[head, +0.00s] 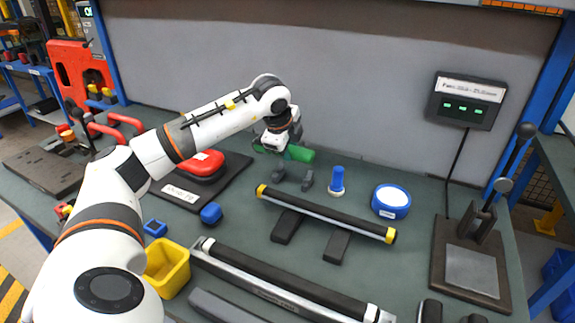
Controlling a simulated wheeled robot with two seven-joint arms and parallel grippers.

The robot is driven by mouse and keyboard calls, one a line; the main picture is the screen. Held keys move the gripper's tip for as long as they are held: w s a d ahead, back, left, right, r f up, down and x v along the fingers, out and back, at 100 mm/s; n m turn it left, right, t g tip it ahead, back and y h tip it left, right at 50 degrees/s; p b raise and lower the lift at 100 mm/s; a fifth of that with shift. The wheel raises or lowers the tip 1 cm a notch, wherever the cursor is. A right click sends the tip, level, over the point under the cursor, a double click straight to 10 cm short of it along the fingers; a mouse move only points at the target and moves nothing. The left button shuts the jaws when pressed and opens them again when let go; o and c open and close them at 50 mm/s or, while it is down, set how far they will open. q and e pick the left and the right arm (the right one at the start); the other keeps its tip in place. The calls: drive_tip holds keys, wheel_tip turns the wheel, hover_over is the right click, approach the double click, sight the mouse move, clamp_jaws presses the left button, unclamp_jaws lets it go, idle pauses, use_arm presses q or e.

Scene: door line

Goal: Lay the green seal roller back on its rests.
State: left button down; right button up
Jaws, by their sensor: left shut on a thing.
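The green seal roller (300,154) is held by my left gripper (278,146) above the back of the bench. The gripper is shut on it, toward the roller's left part. The roller lies roughly level, sloping slightly down to the right. Two small dark grey rests (307,179) stand on the bench just below the roller, with a visible gap between roller and rests. The gripper's fingers are partly hidden by the wrist and the roller. My right gripper is not in view.
A black bar with yellow ends (326,213) lies in front. A red device (204,165) sits to the left. A lever press (472,260) is far right.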

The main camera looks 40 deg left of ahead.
use_arm(q)
wheel_tip(320, 180, down, 5)
drive_tip(key=shift+r, duration=0.1)
drive_tip(key=c, duration=1)
unclamp_jaws()
drive_tip(key=v, duration=0.7)
drive_tip(key=b+v, duration=0.1)
drive_tip(key=v, duration=0.3)
drive_tip(key=shift+s+d+r, duration=0.2)
drive_tip(key=shift+d, duration=0.2)
